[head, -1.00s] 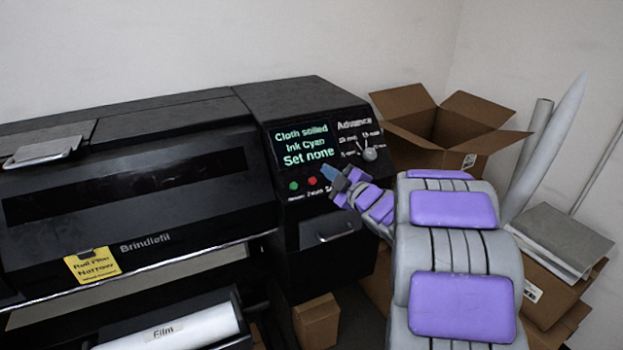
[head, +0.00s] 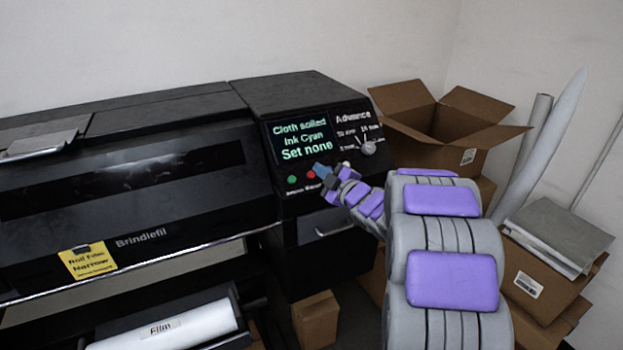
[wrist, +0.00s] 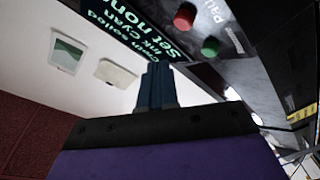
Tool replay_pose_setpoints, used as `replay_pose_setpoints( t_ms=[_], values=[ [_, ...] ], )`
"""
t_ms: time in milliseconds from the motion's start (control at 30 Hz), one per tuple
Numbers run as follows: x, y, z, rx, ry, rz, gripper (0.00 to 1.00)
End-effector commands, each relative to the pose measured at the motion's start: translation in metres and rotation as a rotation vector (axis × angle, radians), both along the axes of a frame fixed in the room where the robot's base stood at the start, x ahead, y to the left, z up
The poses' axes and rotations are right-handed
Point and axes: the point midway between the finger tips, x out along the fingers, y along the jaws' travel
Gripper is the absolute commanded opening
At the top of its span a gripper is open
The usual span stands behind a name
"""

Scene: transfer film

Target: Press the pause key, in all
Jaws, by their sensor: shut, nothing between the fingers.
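The printer's control panel (head: 270,200) carries a green key (head: 292,180) and a red key (head: 311,175) below the lit screen (head: 302,141). The label by the red key seems to begin "Pau", but it is small. The wrist view shows the red key (wrist: 185,15) and green key (wrist: 210,47) at the upper right. My gripper (head: 320,169) is shut and empty, its blue tips just right of the red key in the head view. In the wrist view my gripper (wrist: 157,85) points up below the screen, apart from both keys there. I cannot tell its depth gap to the panel.
The screen reads "Cloth soiled, Ink Cyan, Set none". An Advance dial (head: 368,148) sits to its right. An open cardboard box (head: 440,115) and grey slabs (head: 560,240) stand right of the printer. A film roll (head: 165,327) lies at lower left.

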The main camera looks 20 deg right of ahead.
Motion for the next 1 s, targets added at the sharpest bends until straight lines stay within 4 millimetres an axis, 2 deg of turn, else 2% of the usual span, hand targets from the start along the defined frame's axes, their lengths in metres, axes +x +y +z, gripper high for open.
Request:
replay_pose_setpoints(
  t_ms=[33,300,1000],
  values=[
    [0.006,0.001,-0.008,0.001,-0.001,0.002,0.00],
    [0.023,0.001,-0.023,0.000,-0.003,0.000,0.00],
    [0.025,0.001,-0.024,-0.001,-0.002,0.000,0.00]
  ],
)
